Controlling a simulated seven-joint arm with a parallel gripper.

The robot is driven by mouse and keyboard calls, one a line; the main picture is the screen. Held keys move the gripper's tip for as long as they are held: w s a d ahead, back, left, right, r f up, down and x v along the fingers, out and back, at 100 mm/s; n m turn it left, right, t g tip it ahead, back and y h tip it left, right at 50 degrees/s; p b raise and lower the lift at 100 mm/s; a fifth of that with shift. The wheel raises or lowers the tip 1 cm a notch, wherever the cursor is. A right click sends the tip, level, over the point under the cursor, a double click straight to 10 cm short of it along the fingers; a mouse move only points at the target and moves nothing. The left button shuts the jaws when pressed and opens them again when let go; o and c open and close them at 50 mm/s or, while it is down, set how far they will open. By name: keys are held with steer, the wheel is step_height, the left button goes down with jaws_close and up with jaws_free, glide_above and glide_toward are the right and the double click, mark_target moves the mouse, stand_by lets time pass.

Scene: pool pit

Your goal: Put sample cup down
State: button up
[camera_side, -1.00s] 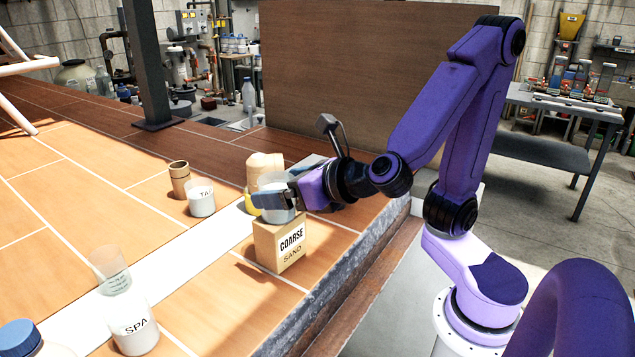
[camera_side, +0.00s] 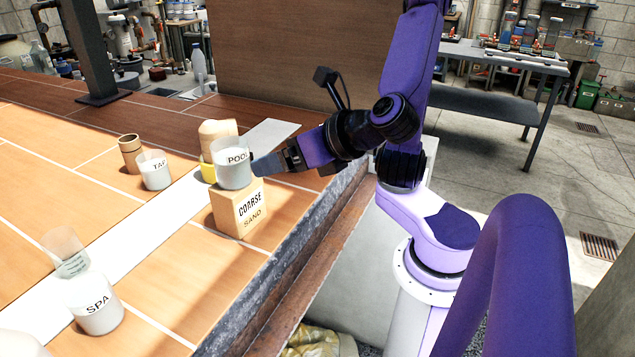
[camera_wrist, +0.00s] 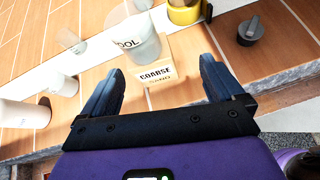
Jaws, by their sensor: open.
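The sample cup (camera_side: 233,170), clear with white contents and marked POOL, stands upright on a tan block (camera_side: 239,209) marked COARSE SAND. My gripper (camera_side: 262,164) is just right of the cup in the side view, with its fingers level with the cup's lower part. In the wrist view my gripper (camera_wrist: 157,78) is open with nothing between its fingers. There the cup (camera_wrist: 140,42) stands upright beyond the fingertips, and the block (camera_wrist: 155,72) shows its label between them.
Cups marked TAP (camera_side: 155,172) and SPA (camera_side: 96,305) stand to the left, with a clear cup (camera_side: 66,254) near SPA. A brown cylinder (camera_side: 130,154), a pale rounded thing (camera_side: 216,136) and a yellow object (camera_side: 208,172) are behind. The deck's stone edge (camera_side: 300,245) drops off at right.

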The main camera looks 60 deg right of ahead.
steer(key=s+f+m+g+y, duration=0.1)
steer(key=s+f+m+g, duration=0.8)
steer(key=m, duration=1.1)
steer(key=shift+s+d+f+m+g+y, duration=0.35)
steer(key=shift+s+g, duration=0.4)
steer(key=shift+g, duration=0.45)
